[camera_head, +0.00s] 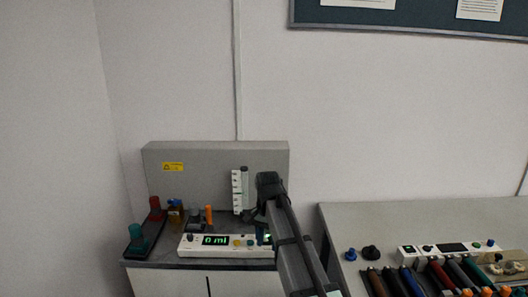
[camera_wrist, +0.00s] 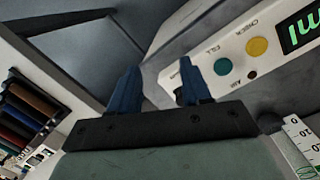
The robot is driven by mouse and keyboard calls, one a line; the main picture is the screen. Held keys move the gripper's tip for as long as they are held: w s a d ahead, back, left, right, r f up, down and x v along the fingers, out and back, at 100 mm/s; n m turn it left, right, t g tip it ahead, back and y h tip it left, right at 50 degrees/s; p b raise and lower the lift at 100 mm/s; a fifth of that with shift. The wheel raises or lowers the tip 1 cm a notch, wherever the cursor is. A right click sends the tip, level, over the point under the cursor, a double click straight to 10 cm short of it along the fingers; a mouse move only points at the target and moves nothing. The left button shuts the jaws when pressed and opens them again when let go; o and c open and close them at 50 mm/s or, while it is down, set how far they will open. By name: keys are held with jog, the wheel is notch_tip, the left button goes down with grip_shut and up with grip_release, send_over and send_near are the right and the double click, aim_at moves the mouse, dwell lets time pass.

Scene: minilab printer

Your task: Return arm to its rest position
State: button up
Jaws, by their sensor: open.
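My arm (camera_head: 292,245) reaches up from the bottom of the head view toward the left bench. My gripper (camera_wrist: 158,88) shows in the wrist view as two dark blue fingers set apart, with nothing held between them. In the head view the fingertips are small and hard to make out beside the arm's dark end. The gripper is close to a white control panel (camera_head: 225,246) with a green display reading "0 ml". In the wrist view the panel (camera_wrist: 205,45) shows a yellow and a teal button just beyond the fingers.
A grey upright board (camera_head: 215,165) backs the left bench. A white marked column (camera_head: 237,190) stands beside my arm. Red, green, amber and orange items stand at the bench's left. The right bench (camera_head: 420,220) holds coloured rolls and another panel (camera_head: 450,248). A gap separates the benches.

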jog(key=s+d+f+n+g, duration=0.1)
jog(key=s+d+f, duration=0.2)
jog(key=s+f, duration=0.6)
jog(key=s+d+f+n+g, duration=0.1)
jog(key=s+d+f+n, duration=0.2)
jog(key=f, duration=1.1)
jog(key=s+d+f+g, duration=0.1)
jog(key=s+d+f, duration=0.1)
jog(key=s+f, duration=0.75)
jog(key=s+d+f+n+g, duration=0.1)
jog(key=s+d+f, duration=0.2)
jog(key=s+f, duration=0.6)
jog(key=s+d+f+n+g, duration=0.1)
jog(key=s+d+f, duration=0.3)
jog(key=s+f, duration=0.5)
jog(key=s, duration=0.7)
jog(key=shift+d+f, duration=0.3)
jog(key=shift+f, duration=0.05)
jog(key=shift+o, duration=0.3)
